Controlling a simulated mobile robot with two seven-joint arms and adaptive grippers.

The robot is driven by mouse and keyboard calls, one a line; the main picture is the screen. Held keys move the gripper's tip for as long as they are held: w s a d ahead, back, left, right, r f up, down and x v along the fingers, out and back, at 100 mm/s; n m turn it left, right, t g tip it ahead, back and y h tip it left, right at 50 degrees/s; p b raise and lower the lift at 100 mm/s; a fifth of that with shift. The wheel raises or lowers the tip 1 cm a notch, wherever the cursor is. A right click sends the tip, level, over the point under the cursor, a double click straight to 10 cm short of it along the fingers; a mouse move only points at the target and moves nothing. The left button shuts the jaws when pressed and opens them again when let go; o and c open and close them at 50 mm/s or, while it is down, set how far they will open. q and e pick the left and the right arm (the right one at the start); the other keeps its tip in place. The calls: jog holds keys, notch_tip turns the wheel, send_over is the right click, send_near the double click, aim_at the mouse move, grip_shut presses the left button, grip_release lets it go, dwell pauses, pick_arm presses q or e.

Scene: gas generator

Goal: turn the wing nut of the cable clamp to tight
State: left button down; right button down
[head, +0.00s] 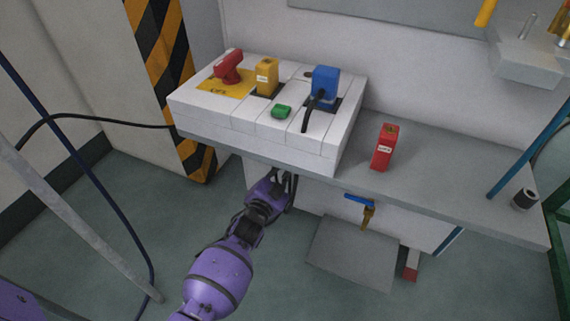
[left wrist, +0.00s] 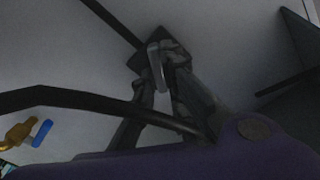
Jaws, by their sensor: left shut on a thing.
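My left gripper (head: 285,183) reaches under the front edge of the bench, below the white control box. In the left wrist view its fingers (left wrist: 160,78) are closed around a grey metal loop-shaped piece, which looks like the wing nut (left wrist: 156,62). The nut sits at a dark clamp block (left wrist: 178,58) on the pale panel. A thin black cable (left wrist: 108,22) runs from the block to the upper left. In the head view the nut and clamp are hidden under the bench. The nut's turn angle is hard to read in the dim light. My right gripper is not in view.
The control box (head: 205,108) carries a red handle (head: 229,66), a yellow block (head: 266,76), a green button (head: 281,112) and a blue plug (head: 325,83). A red block (head: 384,147) stands on the bench (head: 440,190). A blue-handled brass valve (head: 361,202) sticks out to the gripper's right.

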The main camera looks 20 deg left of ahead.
pick_arm(q)
jog(key=m, duration=0.3)
jog(key=m+b, duration=0.1)
jog(key=m, duration=0.7)
jog(key=shift+d+f+b, duration=0.1)
jog(key=shift+f+b, duration=0.25)
jog(key=shift+m, duration=0.3)
jog(key=c, duration=1.8)
grip_release()
jog(key=s, duration=1.2)
jog(key=shift+a, duration=0.2)
